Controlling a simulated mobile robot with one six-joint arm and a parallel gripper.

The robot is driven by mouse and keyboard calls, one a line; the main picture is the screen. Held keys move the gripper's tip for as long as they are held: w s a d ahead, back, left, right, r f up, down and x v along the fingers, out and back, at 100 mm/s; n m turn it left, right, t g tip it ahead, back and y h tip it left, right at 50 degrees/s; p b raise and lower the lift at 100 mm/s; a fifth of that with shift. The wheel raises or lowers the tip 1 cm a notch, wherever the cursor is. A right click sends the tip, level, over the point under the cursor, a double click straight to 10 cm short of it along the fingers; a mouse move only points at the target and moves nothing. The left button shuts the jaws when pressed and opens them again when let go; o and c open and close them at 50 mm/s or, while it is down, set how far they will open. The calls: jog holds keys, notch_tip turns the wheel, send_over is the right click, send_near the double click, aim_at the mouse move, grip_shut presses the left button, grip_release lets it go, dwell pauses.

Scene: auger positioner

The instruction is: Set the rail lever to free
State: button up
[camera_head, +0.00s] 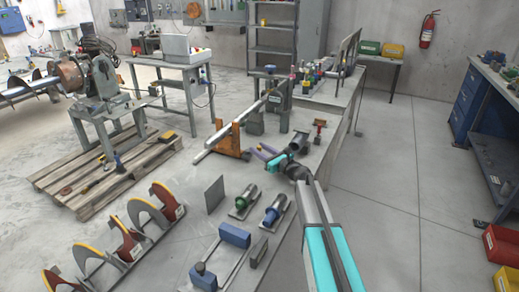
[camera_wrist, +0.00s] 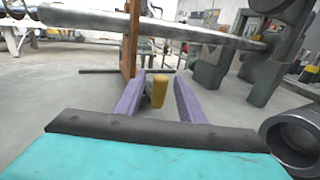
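A long grey rail (camera_head: 240,125) runs diagonally over the bench, held by an orange bracket (camera_head: 230,142). A yellow cylindrical knob (camera_wrist: 160,90), which looks like the lever's handle, sits between my two purple fingers. My gripper (camera_head: 262,151) also shows in the wrist view (camera_wrist: 160,100). It is open, with narrow gaps beside the knob. The lever's base and its set position are hidden.
On the bench (camera_head: 315,140), a green-banded cylinder (camera_head: 243,202) and a blue-banded cylinder (camera_head: 275,210) lie near my arm. A red stand (camera_head: 319,130) is right of the gripper. A dark hollow cylinder (camera_wrist: 295,135) is close at right in the wrist view. Open floor (camera_head: 385,190) lies right.

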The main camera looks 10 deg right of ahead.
jog(key=shift+w+a, duration=0.2)
jog(key=shift+w, duration=0.15)
grip_shut()
jog(key=shift+s+d+h, duration=0.1)
jog(key=shift+d+h, duration=0.05)
jog(key=shift+h, duration=0.15)
